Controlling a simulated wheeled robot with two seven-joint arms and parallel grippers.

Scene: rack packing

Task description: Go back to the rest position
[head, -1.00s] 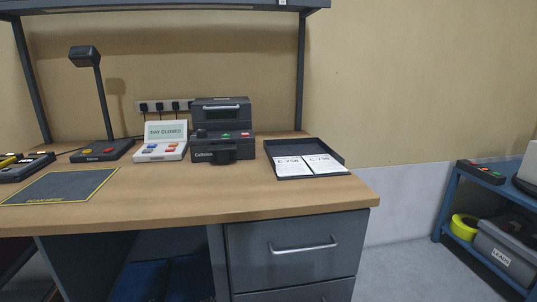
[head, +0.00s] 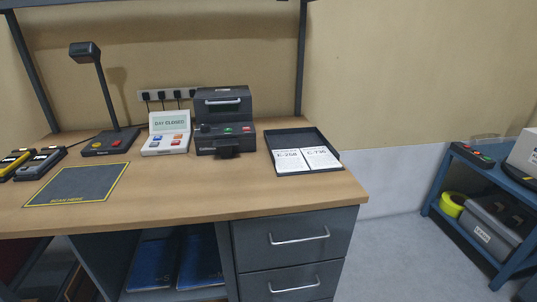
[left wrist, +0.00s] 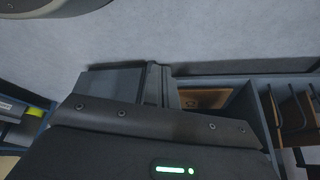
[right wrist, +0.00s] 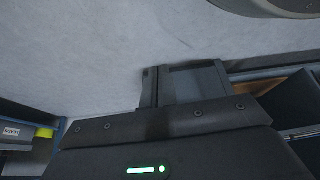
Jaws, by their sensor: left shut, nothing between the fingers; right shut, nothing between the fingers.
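Neither gripper shows in the head view. My left gripper (left wrist: 153,80) is in the left wrist view, its dark fingers shut and empty, above the pale grey floor. My right gripper (right wrist: 153,84) is in the right wrist view, also shut and empty, with the floor beyond it. Both grippers are apart from the things on the desk (head: 210,192).
The desk holds a scanner stand (head: 108,142), a small "DAY CLOSED" display (head: 169,122), a dark label machine (head: 225,104) and a black tray (head: 329,148) with two cards. A blue shelf (head: 430,212) stands at right. Floor between them is clear.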

